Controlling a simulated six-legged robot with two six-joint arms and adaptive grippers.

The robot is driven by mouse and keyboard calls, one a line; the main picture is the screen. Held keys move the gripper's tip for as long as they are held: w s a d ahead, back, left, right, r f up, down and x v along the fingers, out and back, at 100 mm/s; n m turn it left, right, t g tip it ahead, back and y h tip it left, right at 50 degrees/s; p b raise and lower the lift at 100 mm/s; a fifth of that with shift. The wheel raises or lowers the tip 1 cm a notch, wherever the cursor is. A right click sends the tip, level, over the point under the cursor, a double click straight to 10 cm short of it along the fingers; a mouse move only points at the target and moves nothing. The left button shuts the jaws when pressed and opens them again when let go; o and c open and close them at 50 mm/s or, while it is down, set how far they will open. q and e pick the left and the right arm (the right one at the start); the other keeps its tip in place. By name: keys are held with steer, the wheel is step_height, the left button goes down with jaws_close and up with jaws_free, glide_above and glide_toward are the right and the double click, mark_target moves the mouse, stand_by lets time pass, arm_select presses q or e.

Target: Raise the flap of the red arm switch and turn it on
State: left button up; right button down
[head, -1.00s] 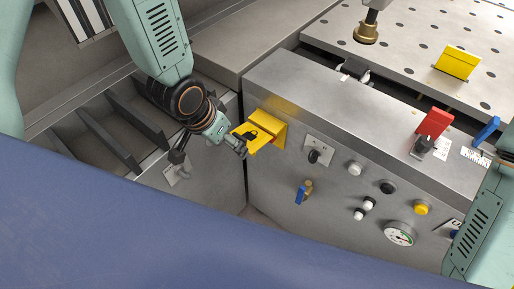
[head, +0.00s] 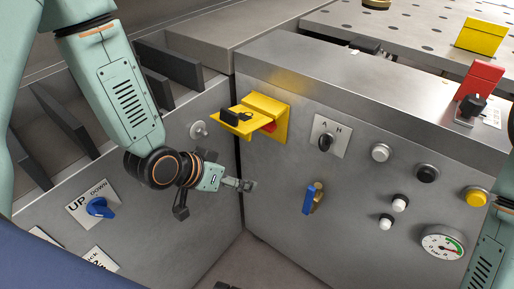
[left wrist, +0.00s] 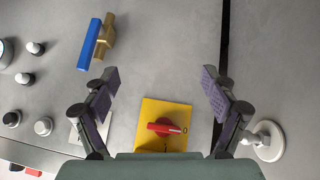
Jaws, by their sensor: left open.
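A yellow plate (head: 282,124) on the grey front panel carries a red-handled switch (head: 269,127). My right gripper is outside both views.
A selector (head: 325,143), a blue-handled valve (head: 308,198), several buttons and a gauge (head: 442,244) sit right of the switch. A red flap (head: 482,76) stands over a black knob on the machine top. A round knob (head: 199,131) projects from the left panel.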

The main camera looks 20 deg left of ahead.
arm_select(q)
steer(key=w+d+r+t+h+b, duration=0.1)
steer(key=w+r+t+b, duration=0.1)
steer(key=w+t+b, duration=0.2)
steer(key=w+d+r+m+t+h+b, duration=0.1)
steer(key=w+r+t+b, duration=0.2)
steer(key=w+t+b, duration=0.2)
steer(key=shift+w+d+r+t+b, duration=0.15)
steer(key=shift+w+r+t+b, duration=0.2)
steer(key=shift+w+b, duration=0.55)
steer(key=shift+w, duration=0.2)
steer(key=shift+c, duration=0.2)
steer(key=c, duration=1.1)
